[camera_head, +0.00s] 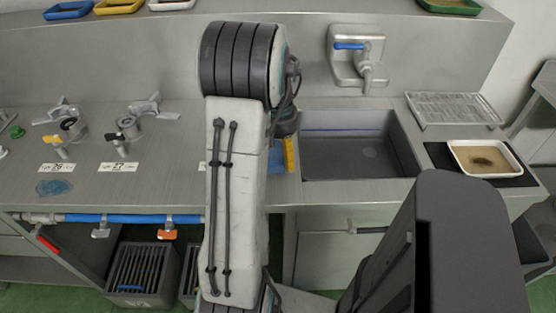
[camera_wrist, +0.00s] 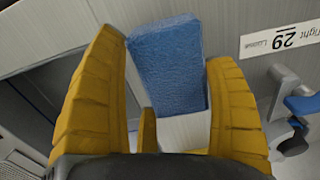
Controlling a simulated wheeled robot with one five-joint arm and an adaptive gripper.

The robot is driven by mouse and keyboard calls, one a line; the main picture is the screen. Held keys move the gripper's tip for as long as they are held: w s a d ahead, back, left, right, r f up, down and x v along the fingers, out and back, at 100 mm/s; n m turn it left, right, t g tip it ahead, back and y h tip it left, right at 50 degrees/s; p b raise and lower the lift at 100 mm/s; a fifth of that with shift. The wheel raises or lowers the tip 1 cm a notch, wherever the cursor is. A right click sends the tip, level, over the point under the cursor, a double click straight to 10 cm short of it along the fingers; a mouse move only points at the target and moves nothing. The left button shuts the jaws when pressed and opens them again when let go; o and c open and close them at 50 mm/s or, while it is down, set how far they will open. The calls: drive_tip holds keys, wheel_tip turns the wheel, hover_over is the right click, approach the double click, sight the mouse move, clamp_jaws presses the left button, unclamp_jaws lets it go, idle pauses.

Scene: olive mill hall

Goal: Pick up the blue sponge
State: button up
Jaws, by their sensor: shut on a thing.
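The blue sponge (camera_wrist: 168,62) sits between the two yellow fingers of my gripper (camera_wrist: 165,85) in the wrist view. My gripper is shut on it. In the head view a small part of the blue sponge (camera_head: 275,158) shows beside one yellow finger (camera_head: 290,155), just left of the sink. My arm hides most of the gripper and sponge there. I cannot tell whether the sponge touches the counter.
A sink (camera_head: 355,148) with a wall tap (camera_head: 360,58) lies to the right. A drain rack (camera_head: 453,109) and a white tray (camera_head: 485,158) stand beyond it. Valves (camera_head: 65,125) and a blue patch (camera_head: 54,187) are on the left counter (camera_head: 150,182).

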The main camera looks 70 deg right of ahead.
drive_tip(key=s+a+r, duration=0.2)
drive_tip(key=a, duration=0.1)
drive_tip(key=s+a+r, duration=0.1)
drive_tip(key=a+r, duration=0.1)
drive_tip(key=a, duration=0.1)
drive_tip(key=s+a+r, duration=0.2)
drive_tip(key=a+r, duration=0.1)
drive_tip(key=a, duration=0.1)
drive_tip(key=shift+s+b, duration=0.35)
drive_tip(key=shift+b, duration=0.05)
drive_tip(key=shift+a, duration=0.1)
drive_tip(key=o, duration=0.4)
drive_tip(key=c, duration=0.5)
drive_tip(key=shift+f, duration=0.1)
